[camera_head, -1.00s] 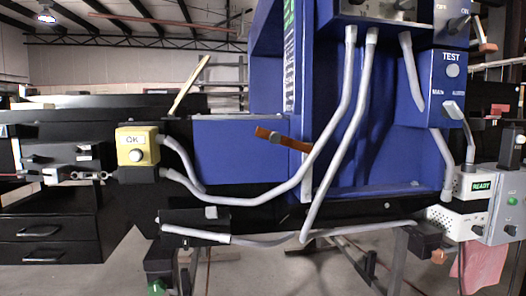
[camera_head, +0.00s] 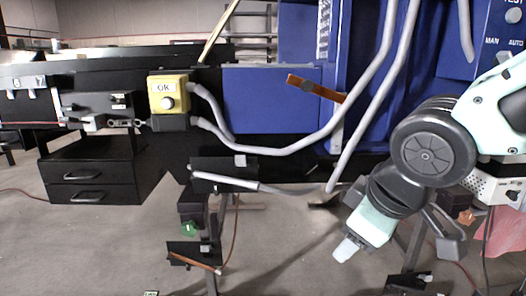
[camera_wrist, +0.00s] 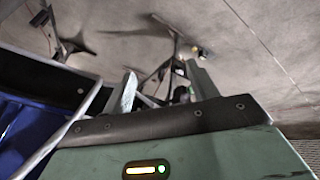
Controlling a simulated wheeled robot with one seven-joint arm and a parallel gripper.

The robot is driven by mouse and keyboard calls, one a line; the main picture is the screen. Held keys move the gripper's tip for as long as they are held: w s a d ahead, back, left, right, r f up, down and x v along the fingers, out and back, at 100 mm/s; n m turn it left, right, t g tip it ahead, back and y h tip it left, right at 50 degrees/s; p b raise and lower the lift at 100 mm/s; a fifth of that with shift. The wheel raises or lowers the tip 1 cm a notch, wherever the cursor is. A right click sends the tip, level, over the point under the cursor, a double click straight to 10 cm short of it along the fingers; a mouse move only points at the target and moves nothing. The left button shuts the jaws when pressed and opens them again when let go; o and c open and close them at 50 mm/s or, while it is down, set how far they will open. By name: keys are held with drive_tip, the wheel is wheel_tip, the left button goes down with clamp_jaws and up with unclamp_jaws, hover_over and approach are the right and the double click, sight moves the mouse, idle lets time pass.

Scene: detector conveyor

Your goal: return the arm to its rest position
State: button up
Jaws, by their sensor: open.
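My gripper (camera_wrist: 164,86) shows in the wrist view with its two fingers apart and nothing between them. In the head view, my gripper (camera_head: 347,249) hangs at the lower right, pointing down and left at the end of my pale green and dark grey arm. It is in front of the blue detector housing (camera_head: 270,98) and its grey pipes, apart from the yellow OK button box (camera_head: 169,94). Part of the machine's lower right is hidden behind my arm.
A grey pipe (camera_head: 347,150) runs close to the left of my arm. The black drawer unit (camera_head: 90,176) stands at the left. An orange-brown handle (camera_head: 315,88) sticks out of the housing. Open concrete floor (camera_head: 100,245) lies at the lower left.

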drive_tip(key=s+f+m+g, duration=0.2)
drive_tip(key=s+f+g, duration=0.45)
drive_tip(key=s, duration=0.85)
wheel_tip(320, 180, up, 15)
drive_tip(key=t+p, duration=0.1)
drive_tip(key=p, duration=1.4)
drive_tip(key=shift+w+a+h+p, duration=0.25)
drive_tip(key=shift+h+p, duration=0.1)
drive_tip(key=shift+h, duration=0.05)
